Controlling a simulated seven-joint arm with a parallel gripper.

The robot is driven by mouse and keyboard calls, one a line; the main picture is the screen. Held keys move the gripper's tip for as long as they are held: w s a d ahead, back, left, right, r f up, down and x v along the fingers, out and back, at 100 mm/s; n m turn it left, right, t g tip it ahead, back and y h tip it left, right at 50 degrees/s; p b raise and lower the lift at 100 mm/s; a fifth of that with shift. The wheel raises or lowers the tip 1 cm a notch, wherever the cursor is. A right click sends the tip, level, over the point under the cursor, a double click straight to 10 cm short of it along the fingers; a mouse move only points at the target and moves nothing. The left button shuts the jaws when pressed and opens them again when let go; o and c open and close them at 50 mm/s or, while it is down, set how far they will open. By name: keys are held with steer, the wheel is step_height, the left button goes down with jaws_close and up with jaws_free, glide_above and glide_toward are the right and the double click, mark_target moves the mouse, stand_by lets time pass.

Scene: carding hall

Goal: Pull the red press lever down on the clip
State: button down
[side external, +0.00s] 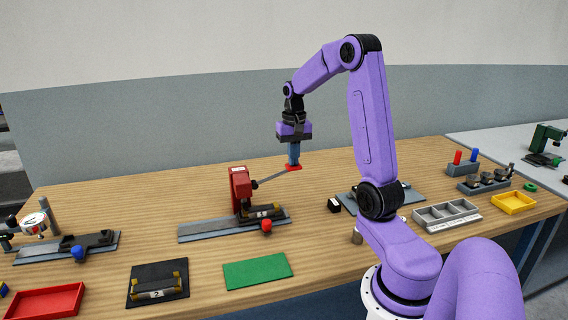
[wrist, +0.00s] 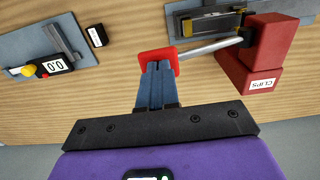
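The red press (side external: 240,190) stands on a grey base plate on the wooden table; in the wrist view its block (wrist: 252,60) carries a label reading CLIPS. Its grey lever rod ends in a red handle (side external: 293,167), raised above the table to the right of the press. The handle also shows in the wrist view (wrist: 160,58). My gripper (side external: 294,160) points down, its two blue-grey fingers close together with their tips at the handle, apparently touching it from above. A dark clip part with brass-coloured pieces (side external: 262,213) lies under the press, partly hidden in the wrist view.
A red knob (side external: 266,226) sits at the front of the press base. A green mat (side external: 257,271) and a black tray (side external: 138,294) lie in front. A small black block (side external: 334,205) and a grey gauge plate (wrist: 30,50) are nearby. A grey compartment tray (side external: 447,216) is at right.

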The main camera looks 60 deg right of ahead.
steer(key=shift+s+d+f, duration=0.1)
steer(key=shift+s+f, duration=0.05)
steer(key=shift+f, duration=0.4)
steer(key=shift+s+d+f, duration=0.1)
steer(key=shift+f, duration=0.4)
stand_by(0.6)
step_height(320, 180, up, 11)
stand_by(1.6)
steer(key=s+a+f+n, duration=0.15)
steer(key=a+n, duration=0.35)
steer(key=a, duration=0.7)
steer(key=s+a+f+n, duration=0.15)
steer(key=a+n, duration=0.35)
steer(key=a, duration=0.7)
steer(key=s+a+f+n, duration=0.3)
steer(key=s+a+n, duration=0.1)
steer(key=s, duration=0.5)
steer(key=s+a+f+n, duration=0.3)
steer(key=s+a+n, duration=0.2)
steer(key=s+n, duration=0.2)
steer(key=shift+s+a+n, duration=0.2)
steer(key=shift+s+n, duration=0.1)
steer(key=shift+s, duration=0.85)
